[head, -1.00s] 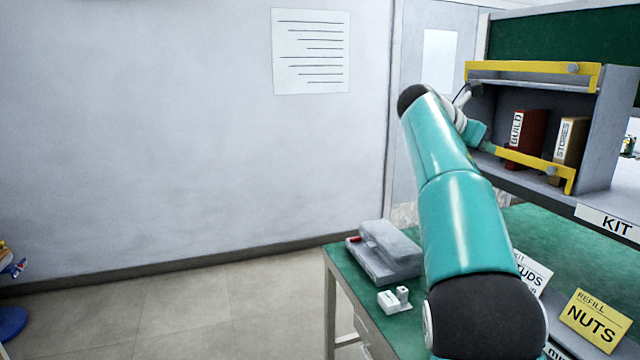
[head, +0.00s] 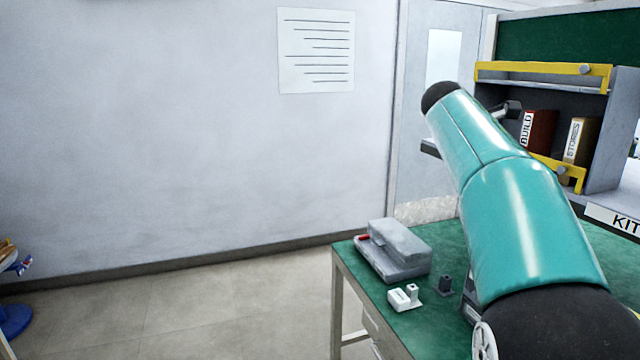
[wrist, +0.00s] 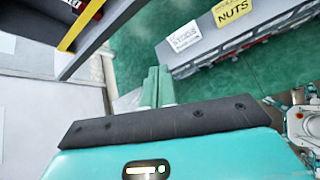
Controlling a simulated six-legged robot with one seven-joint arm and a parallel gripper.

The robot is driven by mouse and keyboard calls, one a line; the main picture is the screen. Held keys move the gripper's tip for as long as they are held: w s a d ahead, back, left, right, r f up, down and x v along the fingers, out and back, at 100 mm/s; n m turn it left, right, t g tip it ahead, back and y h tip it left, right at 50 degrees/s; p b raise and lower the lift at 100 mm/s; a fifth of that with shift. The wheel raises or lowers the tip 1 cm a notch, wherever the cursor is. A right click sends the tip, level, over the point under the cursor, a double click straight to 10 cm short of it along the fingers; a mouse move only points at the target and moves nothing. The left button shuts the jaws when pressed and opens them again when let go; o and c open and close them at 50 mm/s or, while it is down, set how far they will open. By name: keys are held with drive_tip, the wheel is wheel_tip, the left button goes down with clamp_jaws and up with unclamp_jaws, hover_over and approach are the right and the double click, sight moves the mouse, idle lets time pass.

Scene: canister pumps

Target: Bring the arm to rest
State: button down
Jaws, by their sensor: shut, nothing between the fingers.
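My gripper (wrist: 158,75) shows in the wrist view as two teal fingers side by side, shut and empty. It hangs over the green bench top, left of a grey bin row with a yellow NUTS card (wrist: 232,10) and a white card (wrist: 184,37). In the head view my teal arm rises from the lower right and leans up and left over the green bench (head: 405,322). The gripper is hidden behind the arm there.
A shelf unit with yellow bars (head: 540,75) holds a red BUILD binder (head: 538,130) and a tan STORES binder (head: 578,140), close to the arm's right. A grey case (head: 398,250) and small white block (head: 403,298) sit on the bench.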

drive_tip(key=s+a+f+m+y, duration=0.3)
drive_tip(key=s+a+f+m, duration=0.3)
drive_tip(key=s, duration=0.5)
drive_tip(key=s+a+f+m+y, duration=0.3)
drive_tip(key=s+a+f+m, duration=0.3)
drive_tip(key=s+f, duration=0.4)
drive_tip(key=s+a+f+m+y, duration=0.3)
drive_tip(key=s+a+f+m, duration=0.3)
drive_tip(key=s+f, duration=0.3)
drive_tip(key=s+a, duration=0.1)
drive_tip(key=s, duration=0.2)
drive_tip(key=shift+s+t, duration=0.3)
drive_tip(key=shift+t, duration=0.1)
